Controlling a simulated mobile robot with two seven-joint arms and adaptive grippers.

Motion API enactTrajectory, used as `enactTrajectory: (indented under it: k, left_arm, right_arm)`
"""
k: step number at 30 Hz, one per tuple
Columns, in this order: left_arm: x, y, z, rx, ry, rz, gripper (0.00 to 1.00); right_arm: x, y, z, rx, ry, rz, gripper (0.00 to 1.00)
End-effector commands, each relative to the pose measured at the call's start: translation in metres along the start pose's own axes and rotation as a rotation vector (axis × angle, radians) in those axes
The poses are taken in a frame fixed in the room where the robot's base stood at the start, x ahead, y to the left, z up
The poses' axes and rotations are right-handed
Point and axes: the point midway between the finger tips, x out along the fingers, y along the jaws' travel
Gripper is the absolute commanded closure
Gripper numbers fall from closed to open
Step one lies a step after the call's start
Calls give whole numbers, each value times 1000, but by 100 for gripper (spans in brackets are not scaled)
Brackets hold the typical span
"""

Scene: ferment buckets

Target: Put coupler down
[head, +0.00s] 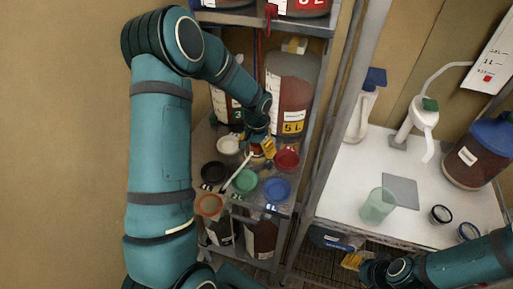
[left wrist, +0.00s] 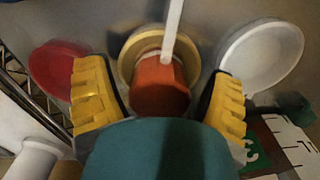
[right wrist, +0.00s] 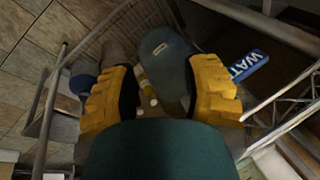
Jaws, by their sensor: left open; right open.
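The coupler appears to be the orange-red cylindrical piece with a white rod (left wrist: 159,88), standing over a tan-gold round lid (left wrist: 127,62) in the left wrist view. My left gripper (left wrist: 159,98) is open, with one yellow finger on each side of the piece and gaps between. In the head view my left gripper (head: 262,148) is at the shelf among the lids and hides most of the piece; the white rod (head: 238,170) slants out toward the lower left. My right gripper (head: 352,262) is open and empty, low by the white table's front edge.
Around the left gripper lie a white lid (head: 228,144), a dark lid (head: 213,172), a green lid (head: 245,181), a red lid (head: 287,159), a blue lid (head: 277,189) and an orange lid (head: 209,205). A large 5 L container (head: 291,90) stands behind. A grey upright (head: 340,110) separates shelf and white table.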

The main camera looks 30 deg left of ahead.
Motion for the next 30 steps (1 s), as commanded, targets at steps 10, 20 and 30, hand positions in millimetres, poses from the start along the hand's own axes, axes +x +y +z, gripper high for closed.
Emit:
enactTrajectory:
  k: [10, 20, 30]
  left_arm:
    - [-68, 0, -1, -1, 5, -1, 17]
    - [-114, 0, 0, -1, 3, -1, 17]
    - [-120, 0, 0, 0, 0, 0, 17]
  right_arm:
    - [-6, -2, -1, 0, 0, -1, 53]
    - [-10, -3, -1, 0, 0, -2, 53]
    - [-10, -3, -1, 0, 0, -2, 53]
